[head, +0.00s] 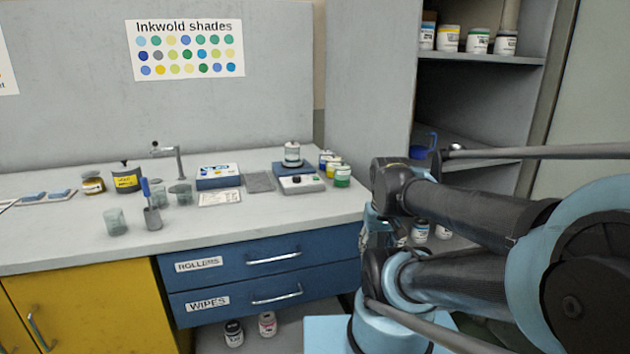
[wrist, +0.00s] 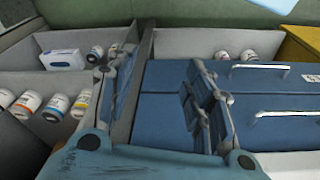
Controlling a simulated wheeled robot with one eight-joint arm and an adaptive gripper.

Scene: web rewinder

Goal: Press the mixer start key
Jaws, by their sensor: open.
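The mixer (head: 301,185) is a small white and dark unit on the bench top, towards its right end in the head view. A pale lidded jar (head: 292,152) stands on top of it. Small dark and green marks show on its front; I cannot tell for sure which is the start key. My gripper (wrist: 155,95) is open and empty in the wrist view, its two fingers apart before blue drawer fronts (wrist: 165,78). In the head view my arm is at the right, apart from the mixer, and the gripper is hard to make out. The wrist view does not show the mixer.
Several coloured jars (head: 342,176) stand right of the mixer. A blue and white box (head: 217,176) and a grey pad (head: 259,182) lie to its left. The bench front (head: 290,215) is clear there. A shelf cabinet (head: 480,60) stands at the right, with a grey side panel.

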